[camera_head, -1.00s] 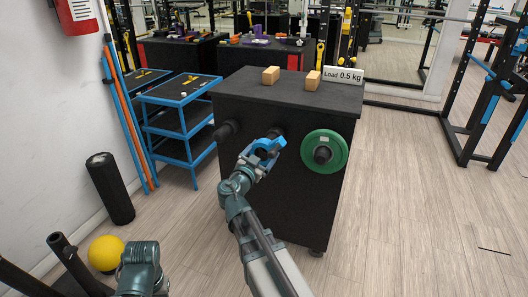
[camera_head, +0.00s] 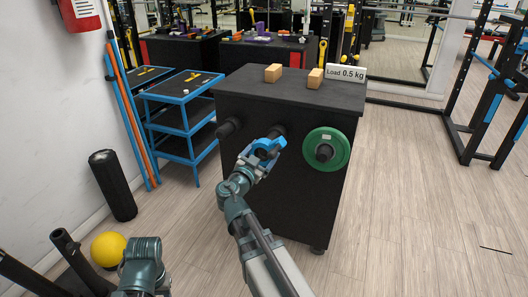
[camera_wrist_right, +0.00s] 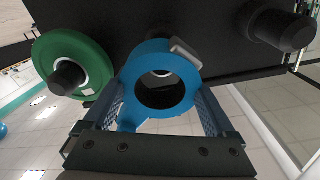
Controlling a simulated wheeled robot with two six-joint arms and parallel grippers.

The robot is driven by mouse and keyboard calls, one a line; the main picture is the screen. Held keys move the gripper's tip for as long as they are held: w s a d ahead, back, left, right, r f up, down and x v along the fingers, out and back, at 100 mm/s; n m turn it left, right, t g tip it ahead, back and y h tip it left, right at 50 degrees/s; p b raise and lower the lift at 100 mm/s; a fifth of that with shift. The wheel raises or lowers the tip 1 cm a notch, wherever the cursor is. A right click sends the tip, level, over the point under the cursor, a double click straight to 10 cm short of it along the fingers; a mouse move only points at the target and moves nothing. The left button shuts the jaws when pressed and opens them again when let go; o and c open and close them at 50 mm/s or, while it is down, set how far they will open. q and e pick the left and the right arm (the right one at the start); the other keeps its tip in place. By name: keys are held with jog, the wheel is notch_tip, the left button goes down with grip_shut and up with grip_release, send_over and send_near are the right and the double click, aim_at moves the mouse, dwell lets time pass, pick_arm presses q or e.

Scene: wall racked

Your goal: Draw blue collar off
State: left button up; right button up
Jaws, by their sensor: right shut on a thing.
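The blue collar (camera_head: 264,148) is a ring with a small grey tab; it also fills the middle of the right wrist view (camera_wrist_right: 161,80). My right gripper (camera_wrist_right: 160,98) is shut on it, one finger on each side. The dark middle peg (camera_head: 278,131) of the black cabinet is directly behind the collar. Something dark shows through the ring's hole; I cannot tell whether the ring is still around the peg's end or just in front of it. Part of my left arm shows at the lower left of the head view, its gripper out of view.
A green disc (camera_head: 340,152) hangs on the peg beside it, and a bare peg (camera_head: 227,128) is on the left. The black cabinet (camera_head: 285,200) carries two wooden blocks (camera_head: 273,72) and a load sign (camera_head: 345,73). A blue-framed shelf cart (camera_head: 178,98) stands left.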

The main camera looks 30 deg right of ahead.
jog(key=shift+s+a, duration=0.15)
jog(key=shift+a, duration=0.05)
dwell(0.4)
jog(key=shift+v, duration=0.85)
jog(key=shift+r, duration=0.15)
notch_tip(320, 180, up, 7)
jog(key=p, duration=0.7)
